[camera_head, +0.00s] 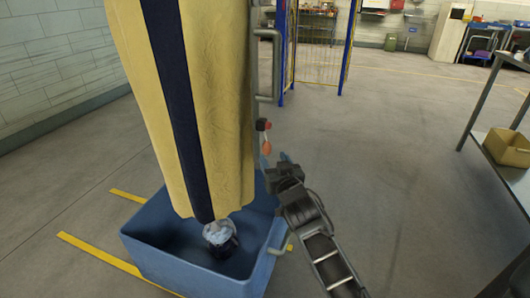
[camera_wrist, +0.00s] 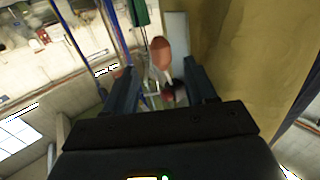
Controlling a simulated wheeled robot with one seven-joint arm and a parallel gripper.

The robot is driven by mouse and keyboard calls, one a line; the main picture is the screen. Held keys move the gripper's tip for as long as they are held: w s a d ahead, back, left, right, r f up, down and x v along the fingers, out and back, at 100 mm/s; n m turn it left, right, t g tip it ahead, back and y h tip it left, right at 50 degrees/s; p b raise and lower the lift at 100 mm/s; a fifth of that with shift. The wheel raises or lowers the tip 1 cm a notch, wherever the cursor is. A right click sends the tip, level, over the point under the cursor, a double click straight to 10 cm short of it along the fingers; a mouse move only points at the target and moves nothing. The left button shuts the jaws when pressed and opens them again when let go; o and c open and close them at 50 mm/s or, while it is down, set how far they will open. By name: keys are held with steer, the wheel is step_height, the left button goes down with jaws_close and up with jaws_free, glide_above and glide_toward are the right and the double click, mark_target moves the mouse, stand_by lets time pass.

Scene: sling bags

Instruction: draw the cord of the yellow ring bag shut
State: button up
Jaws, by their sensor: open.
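The yellow bag (camera_head: 225,100) hangs upright at the left of the head view, with a dark blue stripe down its front. It fills the right of the wrist view (camera_wrist: 245,60). An orange-red knob (camera_head: 266,147) hangs beside the bag's right side, below a small black-and-red piece. In the wrist view the orange knob (camera_wrist: 162,52) lies ahead of the gap between my fingers, with a darker red piece (camera_wrist: 168,93) nearer. My gripper (camera_head: 274,162) is open, just below the knob, right of the bag. No grip on the knob shows. The bag's top is out of view.
A blue bin (camera_head: 190,268) stands under the bag, with a dark, clear-topped object (camera_head: 220,236) inside. Metal handles (camera_head: 275,65) stick out from an upright behind the bag. A metal table (camera_head: 500,150) with a yellow bin (camera_head: 508,148) stands at right. The middle floor is clear.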

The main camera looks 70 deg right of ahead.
mark_target(268, 151)
steer(key=x, duration=0.6)
steer(key=shift+w+d, duration=0.25)
steer(key=shift+w, duration=0.05)
jaws_close()
stand_by(0.4)
